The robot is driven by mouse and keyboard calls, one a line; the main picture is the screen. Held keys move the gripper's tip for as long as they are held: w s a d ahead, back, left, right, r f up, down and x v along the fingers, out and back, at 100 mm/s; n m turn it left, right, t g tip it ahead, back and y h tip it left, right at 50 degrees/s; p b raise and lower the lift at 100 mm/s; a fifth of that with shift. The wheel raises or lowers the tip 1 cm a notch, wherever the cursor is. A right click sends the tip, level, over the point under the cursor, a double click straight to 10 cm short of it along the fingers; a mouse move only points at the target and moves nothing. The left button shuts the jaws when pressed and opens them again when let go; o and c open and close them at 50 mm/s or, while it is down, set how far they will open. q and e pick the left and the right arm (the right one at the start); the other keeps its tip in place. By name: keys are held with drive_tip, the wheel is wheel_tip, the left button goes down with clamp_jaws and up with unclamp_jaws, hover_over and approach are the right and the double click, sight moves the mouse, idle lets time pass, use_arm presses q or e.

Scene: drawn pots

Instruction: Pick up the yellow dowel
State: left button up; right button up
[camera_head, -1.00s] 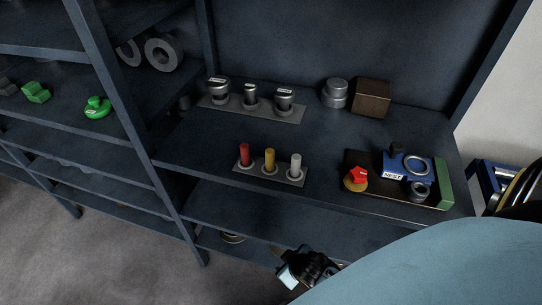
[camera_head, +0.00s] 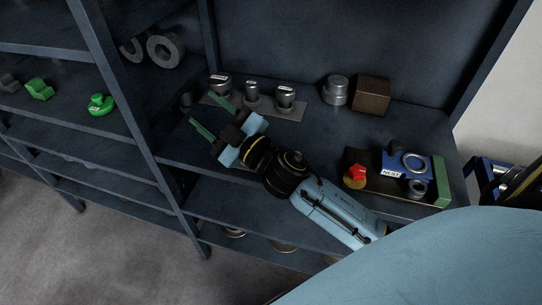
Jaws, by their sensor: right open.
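The yellow dowel is hidden now, behind my right gripper and wrist. The grey holder that bears it, with the red and white dowels, is almost wholly covered too. My right gripper (camera_head: 212,118) reaches in from the lower right over the front of the middle shelf. Its two green-tipped fingers are spread wide and point to the upper left, with nothing seen between them. My left gripper does not show.
Behind the fingers, a grey plate (camera_head: 293,113) bears three metal cylinders. A metal stepped cylinder (camera_head: 335,91) and a brown box (camera_head: 372,95) stand at the back. A dark tray (camera_head: 414,200) with blue, red and green parts lies right. A shelf post (camera_head: 125,105) stands left.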

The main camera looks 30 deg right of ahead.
drive_tip(key=s+a+r+n+g+y, duration=0.1)
drive_tip(key=a+r+n+g+y, duration=0.3)
drive_tip(key=a+n+g+y, duration=0.45)
wheel_tip(320, 180, down, 5)
drive_tip(key=s+n+g, duration=0.2)
drive_tip(key=n+g, duration=0.6)
drive_tip(key=n, duration=0.3)
drive_tip(key=w+d+f+m+g+h, duration=0.1)
drive_tip(key=d+f+g+h, duration=0.1)
drive_tip(key=d+h, duration=0.75)
drive_tip(key=w+d+f+m+g+h, duration=0.15)
drive_tip(key=d+h, duration=0.45)
drive_tip(key=d, duration=0.7)
drive_tip(key=f, duration=0.6)
drive_tip(key=f+p, duration=0.1)
drive_tip(key=f, duration=0.6)
drive_tip(key=shift+s+a+f, duration=0.15)
drive_tip(key=shift+s+a, duration=0.05)
clamp_jaws()
